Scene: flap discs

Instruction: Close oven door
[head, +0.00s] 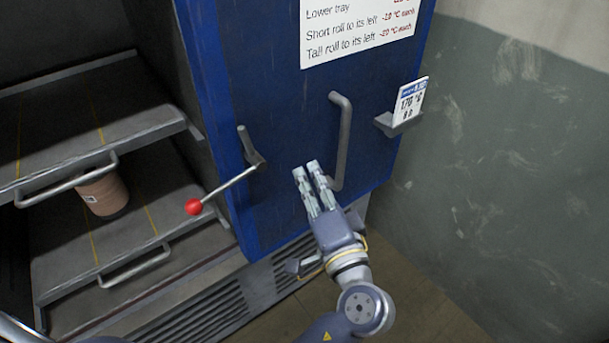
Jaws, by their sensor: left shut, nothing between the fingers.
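The blue oven door (285,100) stands open to the right of the oven chamber, whose shelves are exposed. A grey bar handle (343,140) is fixed upright on the door. A lever with a red ball knob (193,206) sticks out from the door's left part. My left gripper (306,169) is shut and empty. It appears in front of the lower door, between the lever and the bar handle, with its fingers pointing up. Its fingertips are just left of the handle's lower end in the picture; I cannot tell whether they touch the door. My right gripper is not in view.
Inside the oven, an upper tray (70,125) and a lower tray (130,225) have front handles. A brown roll (104,195) stands on the lower tray. A small holder with a card (410,102) projects from the door. A grey-green wall (520,150) is at the right.

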